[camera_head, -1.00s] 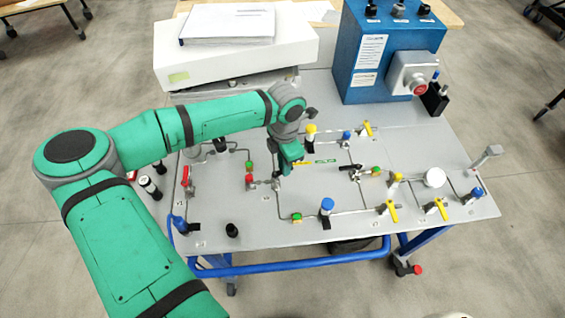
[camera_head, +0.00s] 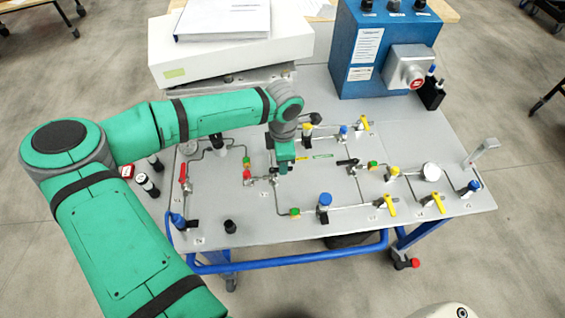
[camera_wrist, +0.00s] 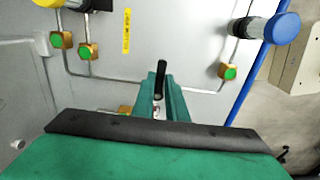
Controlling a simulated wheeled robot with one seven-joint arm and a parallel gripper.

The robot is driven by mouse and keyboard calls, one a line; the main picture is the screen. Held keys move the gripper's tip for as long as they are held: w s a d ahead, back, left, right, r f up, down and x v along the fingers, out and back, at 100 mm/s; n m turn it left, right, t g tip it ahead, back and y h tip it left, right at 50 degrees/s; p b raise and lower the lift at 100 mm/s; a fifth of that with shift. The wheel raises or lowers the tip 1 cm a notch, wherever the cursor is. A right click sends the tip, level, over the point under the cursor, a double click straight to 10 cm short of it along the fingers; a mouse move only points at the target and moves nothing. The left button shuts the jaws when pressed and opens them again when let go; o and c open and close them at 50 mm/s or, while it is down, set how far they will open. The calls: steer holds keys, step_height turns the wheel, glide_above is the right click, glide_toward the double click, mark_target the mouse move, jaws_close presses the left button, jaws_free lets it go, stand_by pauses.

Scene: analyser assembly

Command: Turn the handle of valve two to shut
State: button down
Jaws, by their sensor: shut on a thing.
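My gripper (camera_head: 284,168) points down over the left-middle of the grey valve panel (camera_head: 410,140). In the wrist view its two green fingers (camera_wrist: 161,92) are shut on a black lever handle (camera_wrist: 160,77), which sticks up between their tips. In the head view the gripper and wrist hide this handle and most of its valve. I cannot read a label that marks it as valve two. Another black-handled valve (camera_head: 348,162) stands to the right, apart from the gripper.
Red handles (camera_head: 183,172) stand to the left, a blue knob (camera_head: 325,199) and yellow levers (camera_head: 390,204) to the right. A blue control box (camera_head: 380,50) and a white box (camera_head: 230,52) with a binder stand behind. Thin pipes cross the panel.

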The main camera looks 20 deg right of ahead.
steer(key=shift+d+r, duration=0.1)
steer(key=shift+d, duration=0.05)
steer(key=c, duration=1.8)
jaws_free()
steer(key=shift+o, duration=0.2)
step_height(320, 180, up, 11)
